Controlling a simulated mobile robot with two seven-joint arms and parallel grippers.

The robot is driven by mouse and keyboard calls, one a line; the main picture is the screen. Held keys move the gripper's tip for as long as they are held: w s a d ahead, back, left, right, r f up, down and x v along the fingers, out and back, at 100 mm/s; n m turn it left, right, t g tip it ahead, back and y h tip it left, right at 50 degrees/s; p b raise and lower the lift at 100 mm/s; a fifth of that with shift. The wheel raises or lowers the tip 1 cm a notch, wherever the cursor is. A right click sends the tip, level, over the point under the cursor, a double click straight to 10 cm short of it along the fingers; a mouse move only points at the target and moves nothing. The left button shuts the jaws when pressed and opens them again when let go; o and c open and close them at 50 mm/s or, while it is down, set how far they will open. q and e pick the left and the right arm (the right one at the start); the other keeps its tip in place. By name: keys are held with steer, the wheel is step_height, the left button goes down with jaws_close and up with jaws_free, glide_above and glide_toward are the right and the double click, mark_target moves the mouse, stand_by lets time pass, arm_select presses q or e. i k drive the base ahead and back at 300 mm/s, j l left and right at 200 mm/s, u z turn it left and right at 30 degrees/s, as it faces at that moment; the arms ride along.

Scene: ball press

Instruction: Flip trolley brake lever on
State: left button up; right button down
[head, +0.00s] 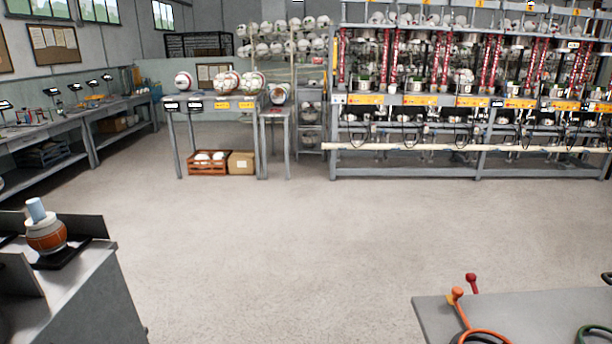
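I cannot pick out a trolley or its brake lever for certain. At the bottom right, a grey flat top (535,303) carries an orange ring with a stick ending in an orange knob (457,293). A red-knobbed stick (471,280) stands at its far edge, and part of a green ring (592,332) lies at the right. Whether either knobbed stick is a brake lever, I cannot tell. The lower parts of this unit are outside the picture. Neither of my grippers is in view.
A grey cabinet (95,290) at the bottom left holds an orange-brown round object (46,235). Workbenches (100,105) line the left wall. A table with balls (215,92) and a long machine rack (470,100) stand at the back. The floor between (270,230) is clear.

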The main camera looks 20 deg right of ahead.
mark_target(470, 277)
steer(key=i+z, duration=0.4)
steer(key=i+j+z, duration=0.1)
steer(key=z, duration=0.35)
steer(key=i+j+z, duration=0.25)
steer(key=z, duration=0.15)
steer(key=i, duration=0.05)
